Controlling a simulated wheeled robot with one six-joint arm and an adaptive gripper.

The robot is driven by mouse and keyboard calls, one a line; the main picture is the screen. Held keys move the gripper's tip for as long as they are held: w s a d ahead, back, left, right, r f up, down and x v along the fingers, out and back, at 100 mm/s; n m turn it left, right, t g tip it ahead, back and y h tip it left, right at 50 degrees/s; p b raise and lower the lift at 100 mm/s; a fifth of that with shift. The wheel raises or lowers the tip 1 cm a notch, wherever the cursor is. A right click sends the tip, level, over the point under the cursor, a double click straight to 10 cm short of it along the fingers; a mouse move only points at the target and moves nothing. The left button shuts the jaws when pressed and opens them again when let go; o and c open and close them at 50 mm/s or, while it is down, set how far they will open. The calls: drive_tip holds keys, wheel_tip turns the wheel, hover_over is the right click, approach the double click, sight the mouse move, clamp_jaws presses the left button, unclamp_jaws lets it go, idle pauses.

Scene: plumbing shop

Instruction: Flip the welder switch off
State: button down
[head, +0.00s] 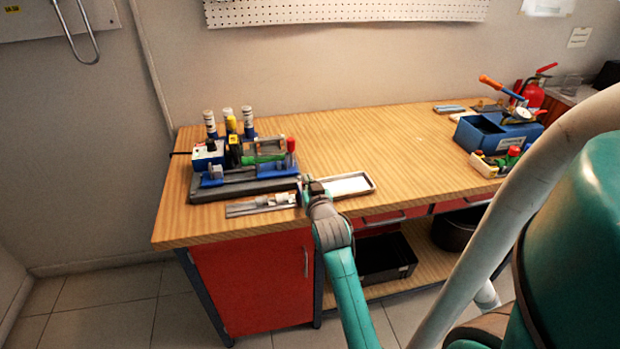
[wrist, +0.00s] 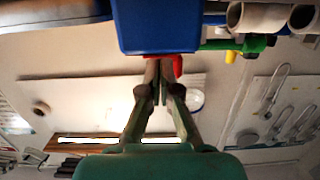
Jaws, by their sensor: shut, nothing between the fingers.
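A welding setup stands on the left of the bench in the head view, with a grey base (head: 245,186). A blue box with a pale face (head: 207,156) and a dark cord at its left looks like the welder's powered part; I cannot make out its switch. A red-topped handle (head: 291,146) rises at the setup's right end. My gripper (head: 303,183) is just in front of that end, shut and empty. In the wrist view, which looks upside down, my gripper (wrist: 158,66) points at a blue block (wrist: 155,25), with a red part (wrist: 178,66) beside the fingertips. Contact cannot be told.
A blue toolbox (head: 492,135) is at the far right. The bench middle is clear.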

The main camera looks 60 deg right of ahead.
drive_tip(key=shift+f, duration=0.4)
drive_tip(key=shift+f, duration=0.1)
drive_tip(key=shift+w+d+f, duration=0.1)
drive_tip(key=shift+d+f, duration=0.05)
drive_tip(key=shift+f, duration=0.05)
wheel_tip(320, 180, up, 4)
drive_tip(key=shift+w+d+r, duration=0.15)
drive_tip(key=r+v, duration=0.2)
drive_tip(key=v, duration=0.7)
drive_tip(key=shift+s, duration=0.2)
idle(0.5)
